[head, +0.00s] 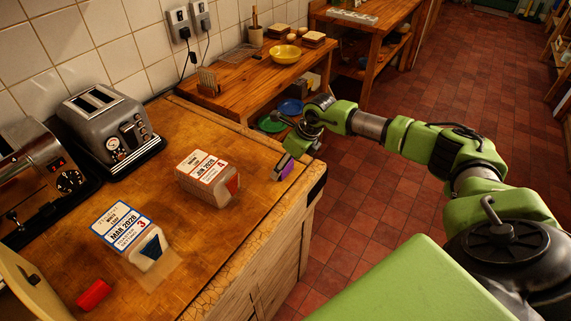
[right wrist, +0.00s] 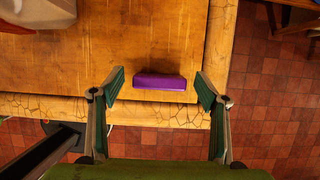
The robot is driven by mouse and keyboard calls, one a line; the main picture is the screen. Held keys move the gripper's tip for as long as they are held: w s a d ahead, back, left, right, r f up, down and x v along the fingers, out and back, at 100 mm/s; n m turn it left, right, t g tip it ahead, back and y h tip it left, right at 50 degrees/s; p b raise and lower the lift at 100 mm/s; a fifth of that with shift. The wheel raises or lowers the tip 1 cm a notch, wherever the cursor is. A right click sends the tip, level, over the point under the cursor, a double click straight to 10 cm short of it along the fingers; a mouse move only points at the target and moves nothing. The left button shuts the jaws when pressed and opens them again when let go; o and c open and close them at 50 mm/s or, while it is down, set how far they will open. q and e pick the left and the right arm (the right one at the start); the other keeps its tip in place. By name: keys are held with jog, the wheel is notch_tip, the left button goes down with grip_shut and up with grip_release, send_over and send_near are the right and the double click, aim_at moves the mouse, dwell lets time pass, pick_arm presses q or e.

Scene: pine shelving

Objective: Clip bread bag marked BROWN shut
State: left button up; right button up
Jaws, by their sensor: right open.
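The bread bag with red-edged label (head: 208,178) lies mid-counter in the head view; its name is too small to read surely. A second bag with a blue label (head: 130,235), seemingly WHITE, lies nearer. A purple clip (head: 287,168) lies near the counter's right edge, partly hidden by my right gripper (head: 284,166). In the right wrist view the purple clip (right wrist: 160,81) lies between the open fingers of my right gripper (right wrist: 158,92), slightly ahead of the tips, with a gap on both sides. A red clip (head: 94,294) lies at the front left. My left gripper is out of view.
A toaster (head: 108,130) and another metal appliance (head: 35,175) stand along the tiled wall. A lower wooden table (head: 240,85) behind holds a yellow bowl (head: 285,54) and a rack. Counter around the purple clip is clear; its edge drops to the tiled floor (head: 400,200).

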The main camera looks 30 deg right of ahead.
jog(key=shift+w+f, duration=0.1)
jog(key=shift+f, duration=0.2)
jog(key=c, duration=0.8)
jog(key=shift+r, duration=0.1)
jog(key=shift+c, duration=0.2)
